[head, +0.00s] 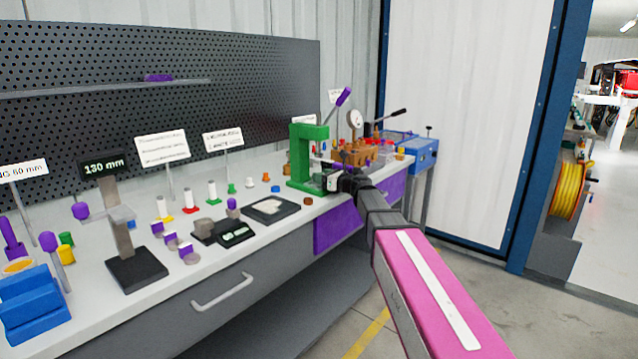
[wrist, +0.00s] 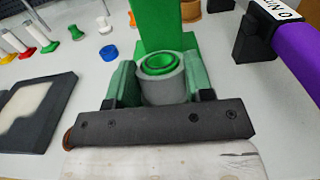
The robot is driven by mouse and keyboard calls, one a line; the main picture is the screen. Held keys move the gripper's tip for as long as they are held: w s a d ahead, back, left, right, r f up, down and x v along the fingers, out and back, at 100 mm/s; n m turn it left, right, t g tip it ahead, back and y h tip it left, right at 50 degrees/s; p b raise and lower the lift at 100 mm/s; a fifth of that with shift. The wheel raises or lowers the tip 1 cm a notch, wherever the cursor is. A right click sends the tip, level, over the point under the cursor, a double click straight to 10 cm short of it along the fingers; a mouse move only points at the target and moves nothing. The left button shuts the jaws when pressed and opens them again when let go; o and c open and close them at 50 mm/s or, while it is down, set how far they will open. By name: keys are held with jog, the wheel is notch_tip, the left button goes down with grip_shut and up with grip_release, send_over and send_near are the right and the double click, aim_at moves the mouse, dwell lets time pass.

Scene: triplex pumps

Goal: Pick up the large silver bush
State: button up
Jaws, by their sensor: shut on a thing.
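The large silver bush (wrist: 165,92) is a short grey ring in the wrist view, with green rings showing inside its opening. My gripper (wrist: 160,86) is shut on it, with one greenish finger against each side. The bush stands in front of the green press frame (wrist: 160,28); whether it touches the frame or the bench I cannot tell.
A dark tray with a pale inset (head: 270,209) lies left of my gripper. A purple-handled tool with a black end (wrist: 255,35) is close on the right. Small coloured parts, a height gauge (head: 135,270) and label signs crowd the bench. The floor in front is clear.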

jog(key=shift+r, duration=0.1)
jog(key=shift+r, duration=1.7)
jog(key=v, duration=1.7)
jog(key=s+d+f, duration=0.4)
jog(key=s+f, duration=0.2)
jog(key=f, duration=0.2)
jog(key=s+d+f, duration=0.4)
jog(key=s+f, duration=0.2)
jog(key=f, duration=0.3)
jog(key=w+a+r, duration=0.3)
jog(key=w+r, duration=0.2)
jog(key=r, duration=0.3)
jog(key=w+a+r, duration=0.4)
jog(key=w+r, duration=0.2)
jog(key=r, duration=0.2)
jog(key=shift+w+r, duration=0.15)
jog(key=shift+r, duration=0.25)
jog(key=shift+a, duration=0.1)
jog(key=x, duration=1.8)
jog(key=shift+w, duration=0.1)
jog(key=shift+f, duration=1.5)
